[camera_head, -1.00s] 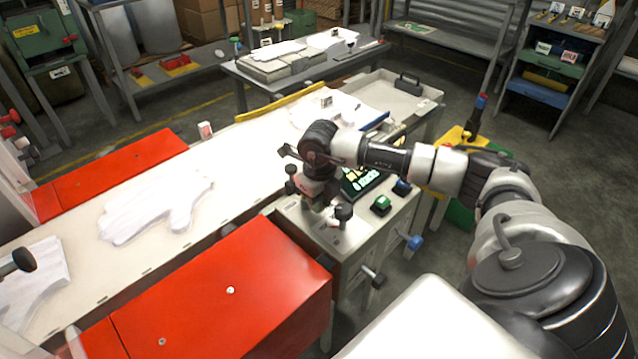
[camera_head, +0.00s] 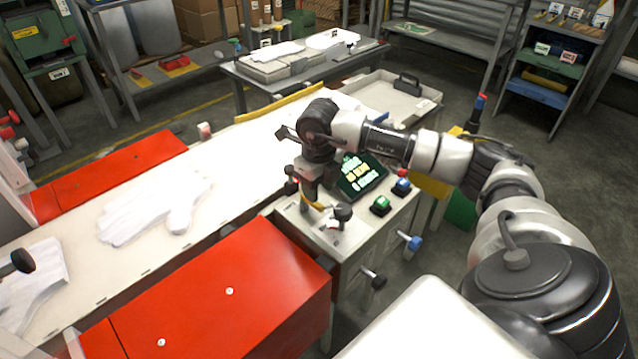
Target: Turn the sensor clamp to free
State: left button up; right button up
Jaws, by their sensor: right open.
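My right gripper (camera_head: 316,196) points down over the grey control box (camera_head: 352,238) beside the belt. It is open, and its fingertips are partly lost against the dark parts behind them. A black knob (camera_head: 343,212) stands on the box top just right of the fingers, apart from them as far as I can see. It may be the sensor clamp, but I cannot tell for sure. Another dark part with red (camera_head: 291,187) shows to the left, partly hidden by the gripper.
A lit screen (camera_head: 360,176), a green button (camera_head: 381,203) and a blue button (camera_head: 402,187) sit right of the gripper. A blue handle (camera_head: 413,242) and black handle (camera_head: 376,281) stick out in front. White gloves (camera_head: 150,212) lie on the belt.

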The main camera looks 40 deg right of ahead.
aim_at(319, 204)
notch_tip(319, 204, up, 6)
jog(key=shift+r, duration=0.15)
dwell(0.6)
